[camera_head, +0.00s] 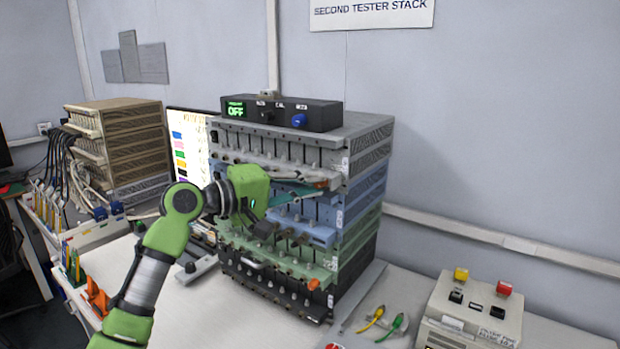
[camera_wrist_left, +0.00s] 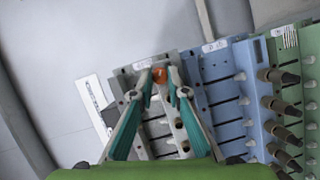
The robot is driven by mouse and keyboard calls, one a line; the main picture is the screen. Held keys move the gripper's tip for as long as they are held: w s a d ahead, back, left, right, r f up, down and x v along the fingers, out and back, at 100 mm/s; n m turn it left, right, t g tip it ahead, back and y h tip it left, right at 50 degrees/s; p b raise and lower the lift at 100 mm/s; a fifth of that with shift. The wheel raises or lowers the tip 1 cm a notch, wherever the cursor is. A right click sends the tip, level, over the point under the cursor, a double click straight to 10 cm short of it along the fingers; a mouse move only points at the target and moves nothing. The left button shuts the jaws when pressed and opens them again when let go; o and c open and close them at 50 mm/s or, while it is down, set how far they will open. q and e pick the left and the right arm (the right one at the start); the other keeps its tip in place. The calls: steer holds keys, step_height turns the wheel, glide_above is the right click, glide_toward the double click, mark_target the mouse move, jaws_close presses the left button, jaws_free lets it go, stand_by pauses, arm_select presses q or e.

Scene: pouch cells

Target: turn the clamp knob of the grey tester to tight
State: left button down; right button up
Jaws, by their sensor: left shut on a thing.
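The grey tester (camera_head: 290,148) is the top unit of the stack under the black box. In the left wrist view its grey front (camera_wrist_left: 158,126) shows a small orange clamp knob (camera_wrist_left: 160,76) at its end. My left gripper (camera_head: 318,186) reaches in from the left across the front of the stack. In the wrist view its two teal fingers (camera_wrist_left: 159,75) close in on either side of the orange knob and grip it. My right gripper is not in view.
Below are a blue tester (camera_head: 318,232), a green tester (camera_head: 300,268) and a black tester (camera_head: 270,285). A black box (camera_head: 280,113) with a green OFF display sits on top. A control box (camera_head: 470,315) with yellow and red buttons stands at the right, beside loose leads (camera_head: 385,322).

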arm_select(q)
steer(key=shift+s+d+r+m+t+y+p, duration=0.1)
steer(key=shift+m+y+p, duration=0.7)
steer(key=shift+m+p, duration=0.65)
steer(key=shift+d+r+m+t+y+p, duration=0.1)
steer(key=shift+m+y+p, duration=0.7)
steer(key=shift+m+p, duration=0.6)
steer(key=shift+s+d+r+m+t+y+p, duration=0.1)
steer(key=shift+m+y+p, duration=0.7)
steer(key=shift+m+p, duration=0.65)
steer(key=shift+f, duration=0.1)
steer(key=c, duration=2)
jaws_free()
steer(key=shift+o, duration=0.2)
